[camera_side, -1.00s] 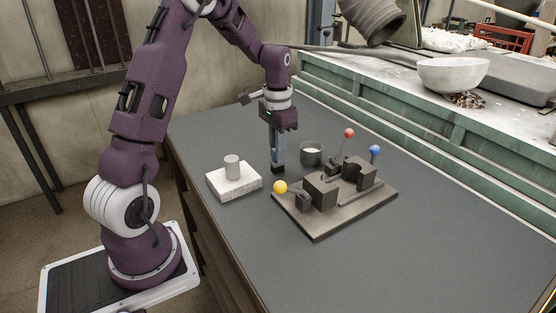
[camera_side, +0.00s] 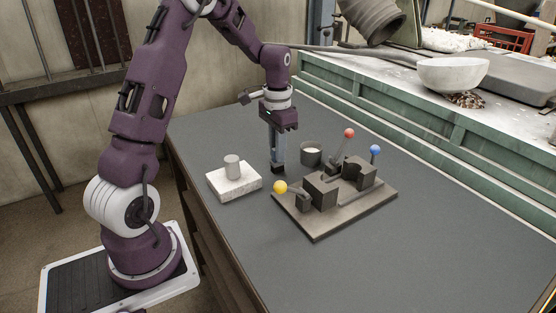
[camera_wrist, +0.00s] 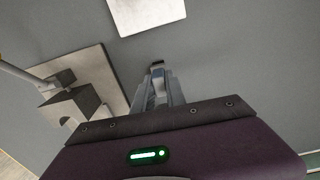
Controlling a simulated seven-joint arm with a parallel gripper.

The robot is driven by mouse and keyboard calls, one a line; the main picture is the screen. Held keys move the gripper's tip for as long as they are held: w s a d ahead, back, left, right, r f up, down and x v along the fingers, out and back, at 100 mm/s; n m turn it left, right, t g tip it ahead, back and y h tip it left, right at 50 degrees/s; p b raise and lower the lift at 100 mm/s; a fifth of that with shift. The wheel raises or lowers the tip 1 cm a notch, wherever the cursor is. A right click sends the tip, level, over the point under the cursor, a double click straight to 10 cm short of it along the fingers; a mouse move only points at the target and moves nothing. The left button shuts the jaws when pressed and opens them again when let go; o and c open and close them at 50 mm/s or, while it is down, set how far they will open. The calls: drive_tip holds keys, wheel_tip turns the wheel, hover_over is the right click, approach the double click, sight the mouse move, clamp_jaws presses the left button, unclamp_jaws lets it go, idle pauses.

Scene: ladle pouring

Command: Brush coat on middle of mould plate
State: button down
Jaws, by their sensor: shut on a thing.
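The mould plate (camera_side: 355,209) lies on the table, carrying dark mould blocks (camera_side: 322,191) and levers with yellow (camera_side: 280,187), red (camera_side: 349,132) and blue (camera_side: 375,150) knobs. It also shows at left in the wrist view (camera_wrist: 98,72). My gripper (camera_side: 278,158) points down beside the plate's back left side, between it and the white slab. It is shut on a small dark piece (camera_side: 278,169), seemingly the brush, held low near the table; its shape is mostly hidden by the fingers. In the wrist view my gripper (camera_wrist: 158,80) appears over bare table, apart from the plate.
A dark cup (camera_side: 311,155) with pale contents stands behind the plate, right of my gripper. A white slab (camera_side: 246,187) with a grey cylinder (camera_side: 232,168) on it is at left. The table's front right is clear. A green bench with a white bowl (camera_side: 453,74) stands behind.

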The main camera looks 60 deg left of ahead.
idle(0.3)
drive_tip(key=shift+r, duration=3)
drive_tip(key=w, duration=1)
drive_tip(key=shift+w+d+r, duration=0.25)
drive_tip(key=shift+w+d, duration=0.05)
drive_tip(key=shift+d, duration=0.15)
drive_tip(key=shift+f, duration=1.15)
drive_tip(key=shift+f, duration=0.65)
